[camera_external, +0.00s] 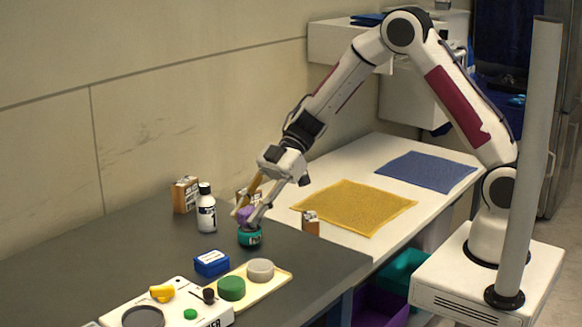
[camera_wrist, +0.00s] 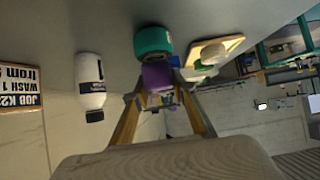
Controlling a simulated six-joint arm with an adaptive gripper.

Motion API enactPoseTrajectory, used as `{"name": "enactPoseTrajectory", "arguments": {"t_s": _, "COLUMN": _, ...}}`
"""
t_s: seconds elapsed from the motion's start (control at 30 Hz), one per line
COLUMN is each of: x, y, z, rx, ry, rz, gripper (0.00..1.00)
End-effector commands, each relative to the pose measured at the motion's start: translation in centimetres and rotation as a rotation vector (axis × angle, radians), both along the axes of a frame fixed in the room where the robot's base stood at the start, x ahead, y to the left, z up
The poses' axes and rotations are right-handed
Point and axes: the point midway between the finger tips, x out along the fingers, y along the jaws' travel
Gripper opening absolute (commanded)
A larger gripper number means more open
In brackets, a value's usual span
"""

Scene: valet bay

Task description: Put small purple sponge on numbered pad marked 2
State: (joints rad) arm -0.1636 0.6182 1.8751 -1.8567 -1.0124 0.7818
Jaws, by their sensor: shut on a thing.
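The small purple sponge (camera_external: 244,214) is between the fingers of my gripper (camera_external: 247,217), which is shut on it. It also shows in the wrist view (camera_wrist: 156,76). The sponge is right by a teal round container (camera_external: 249,237) on the dark bench, seen also in the wrist view (camera_wrist: 152,41); I cannot tell whether they touch. I cannot make out a pad marked 2 in either view.
A white bottle (camera_external: 206,213) stands left of my gripper. A blue box (camera_external: 211,263) and a cream tray (camera_external: 276,283) with green and grey round pieces are nearer the camera. Yellow (camera_external: 356,207) and blue (camera_external: 425,171) cloths lie on the white table.

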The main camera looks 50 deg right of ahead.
Motion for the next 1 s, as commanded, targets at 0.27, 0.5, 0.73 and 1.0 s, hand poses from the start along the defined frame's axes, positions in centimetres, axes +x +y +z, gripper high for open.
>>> {"name": "enactPoseTrajectory", "arguments": {"t_s": 0.27, "x": 0.02, "y": -0.01, "z": -0.86, "rx": 0.0, "ry": -0.001, "rz": -0.001, "gripper": 0.12}}
{"name": "enactPoseTrajectory", "arguments": {"t_s": 0.5, "x": 0.02, "y": -0.01, "z": -1.02, "rx": 0.0, "ry": -0.001, "rz": -0.001, "gripper": 0.12}}
{"name": "enactPoseTrajectory", "arguments": {"t_s": 0.73, "x": 0.03, "y": -0.01, "z": -1.14, "rx": 0.0, "ry": -0.001, "rz": 0.0, "gripper": 0.42}}
{"name": "enactPoseTrajectory", "arguments": {"t_s": 1.0, "x": 0.03, "y": 0.0, "z": -1.12, "rx": 0.0, "ry": -0.001, "rz": -0.001, "gripper": 0.42}}
